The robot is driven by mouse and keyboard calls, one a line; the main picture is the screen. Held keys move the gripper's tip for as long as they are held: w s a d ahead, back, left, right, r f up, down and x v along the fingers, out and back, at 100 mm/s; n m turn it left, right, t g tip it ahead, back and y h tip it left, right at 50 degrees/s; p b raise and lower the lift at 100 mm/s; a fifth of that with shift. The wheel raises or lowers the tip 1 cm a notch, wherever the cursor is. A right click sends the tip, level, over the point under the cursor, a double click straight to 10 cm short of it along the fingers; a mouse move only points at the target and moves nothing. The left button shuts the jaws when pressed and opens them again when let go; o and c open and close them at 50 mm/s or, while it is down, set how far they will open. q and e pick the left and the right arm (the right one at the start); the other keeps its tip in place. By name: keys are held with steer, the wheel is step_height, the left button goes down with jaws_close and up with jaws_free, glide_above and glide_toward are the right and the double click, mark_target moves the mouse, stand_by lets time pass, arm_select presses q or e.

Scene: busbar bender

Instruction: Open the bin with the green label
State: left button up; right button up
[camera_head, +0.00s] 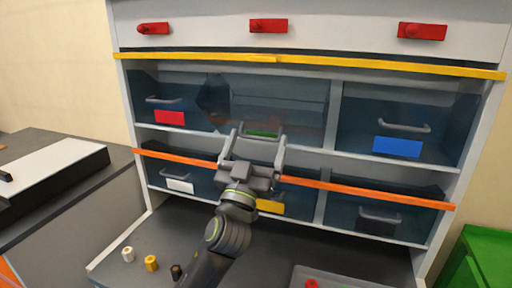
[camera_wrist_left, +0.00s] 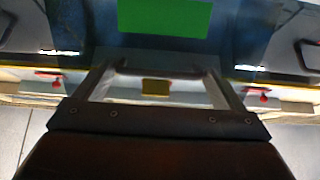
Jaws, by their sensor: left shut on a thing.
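The bin with the green label (camera_head: 300,105) is the middle one in the upper row of a shelf cabinet, with a dark see-through front. Its green label (camera_head: 262,134) is partly hidden behind my left gripper (camera_head: 262,129). The label shows large and plain in the wrist view (camera_wrist_left: 165,18). My left gripper is at the bin's front, shut on its handle; the handle is mostly hidden by the fingers. I cannot tell whether the bin is pulled out. My right gripper is not in view.
Bins with a red label (camera_head: 170,117) and a blue label (camera_head: 397,146) flank it. Below are bins with white (camera_head: 179,186) and yellow (camera_head: 270,206) labels. An orange strip (camera_head: 375,192) crosses the lower row. Small parts (camera_head: 151,263) stand on the worktop.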

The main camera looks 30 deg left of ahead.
arm_select(q)
steer(key=shift+w+f, duration=0.1)
steer(key=shift+f, duration=0.2)
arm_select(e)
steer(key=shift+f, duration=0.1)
arm_select(q)
steer(key=o, duration=1.1)
steer(key=b+v, duration=0.2)
steer(key=v, duration=1.5)
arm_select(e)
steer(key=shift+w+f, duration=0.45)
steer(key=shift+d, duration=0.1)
